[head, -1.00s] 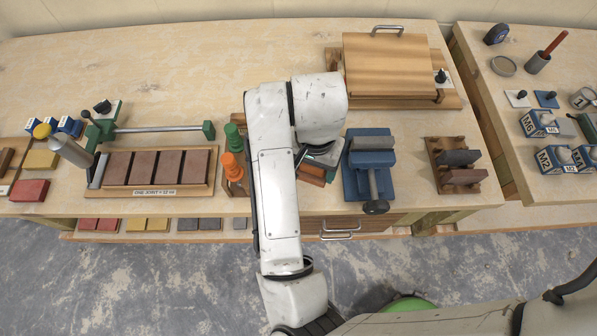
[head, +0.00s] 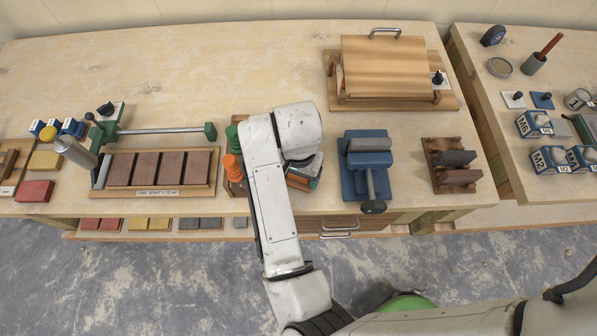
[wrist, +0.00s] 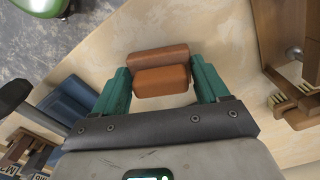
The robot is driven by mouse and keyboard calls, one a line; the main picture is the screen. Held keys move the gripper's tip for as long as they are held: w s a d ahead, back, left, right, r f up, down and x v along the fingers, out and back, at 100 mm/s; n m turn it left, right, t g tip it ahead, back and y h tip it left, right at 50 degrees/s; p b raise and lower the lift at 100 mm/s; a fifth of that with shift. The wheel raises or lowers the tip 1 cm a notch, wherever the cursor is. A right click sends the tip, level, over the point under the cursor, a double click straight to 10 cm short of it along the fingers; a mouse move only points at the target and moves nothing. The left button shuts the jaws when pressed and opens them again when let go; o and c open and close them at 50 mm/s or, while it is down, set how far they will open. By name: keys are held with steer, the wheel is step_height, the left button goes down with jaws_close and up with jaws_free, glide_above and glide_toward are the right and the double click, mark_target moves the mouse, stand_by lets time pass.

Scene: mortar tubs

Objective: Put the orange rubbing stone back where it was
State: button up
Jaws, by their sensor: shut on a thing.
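My gripper (head: 306,172) is shut on the orange rubbing stone (wrist: 163,81), which sits between its green fingers in the wrist view. A redder-brown block shape (wrist: 157,57) shows right beyond it; I cannot tell whether this is a separate block. In the head view my arm hides most of the gripper, and only a bit of orange-brown (head: 298,183) shows below it. The gripper is over the front part of the bench, between the blue vise and the rack of orange and green handles. Its height above the bench is unclear.
The blue vise (head: 353,182) stands to the right, and a wooden rack (head: 436,183) with two dark stones beyond it. A green-handled and an orange-handled tool (head: 233,168) stand close on the left, beside a tray of brown bricks (head: 213,187).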

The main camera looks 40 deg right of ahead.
steer(key=o, duration=1)
steer(key=shift+r, duration=0.1)
step_height(320, 180, up, 12)
steer(key=shift+r, duration=0.1)
